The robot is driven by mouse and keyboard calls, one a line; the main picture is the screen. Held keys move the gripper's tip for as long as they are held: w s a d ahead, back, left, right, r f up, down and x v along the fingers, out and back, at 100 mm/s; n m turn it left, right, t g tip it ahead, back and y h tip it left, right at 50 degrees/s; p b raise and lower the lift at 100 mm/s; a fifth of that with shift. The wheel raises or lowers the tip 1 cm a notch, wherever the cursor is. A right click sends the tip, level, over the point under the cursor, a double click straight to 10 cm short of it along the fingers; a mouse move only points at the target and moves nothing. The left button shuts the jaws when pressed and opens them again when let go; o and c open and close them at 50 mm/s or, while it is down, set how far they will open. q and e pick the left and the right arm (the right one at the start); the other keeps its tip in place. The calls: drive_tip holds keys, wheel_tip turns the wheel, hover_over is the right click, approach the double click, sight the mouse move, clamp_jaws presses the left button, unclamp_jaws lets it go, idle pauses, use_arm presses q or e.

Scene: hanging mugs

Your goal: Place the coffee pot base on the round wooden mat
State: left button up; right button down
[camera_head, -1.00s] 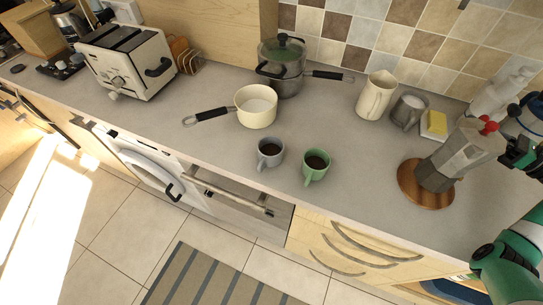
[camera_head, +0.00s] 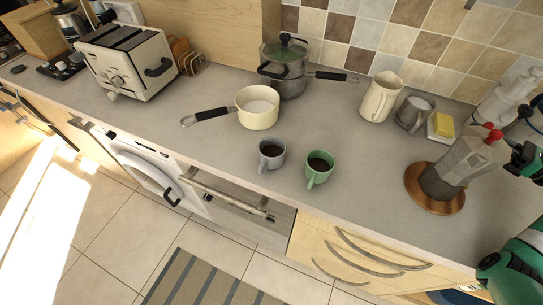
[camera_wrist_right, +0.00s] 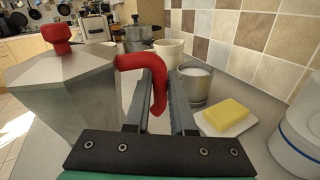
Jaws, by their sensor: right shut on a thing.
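The silver coffee pot (camera_head: 460,165), with its red knob (camera_head: 493,133), stands over the round wooden mat (camera_head: 453,207) at the right of the counter. Its dark base overlaps the mat in the head view; I cannot tell whether it touches the wood. In the right wrist view the pot (camera_wrist_right: 75,90) fills the left side, and its red handle (camera_wrist_right: 158,88) runs between the fingers. My right gripper (camera_wrist_right: 158,105) is shut on this handle. In the head view the gripper (camera_head: 517,155) is at the right edge, beside the pot. My left gripper is not in view.
A yellow sponge (camera_head: 444,125), a grey milk cup (camera_head: 413,113) and a cream jug (camera_head: 380,97) stand behind the mat. Green (camera_head: 319,168) and grey mugs (camera_head: 271,153) stand to its left. The counter between the mugs and mat is clear.

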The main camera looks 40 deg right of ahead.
drive_tip(key=shift+f, duration=0.15)
drive_tip(key=c, duration=0.7)
unclamp_jaws()
drive_tip(key=shift+f, duration=0.1)
drive_tip(key=s+b, duration=0.1)
drive_tip(key=s, duration=0.6)
drive_tip(key=shift+s+b, duration=0.25)
drive_tip(key=shift+b, duration=0.15)
drive_tip(key=shift+d, duration=0.1)
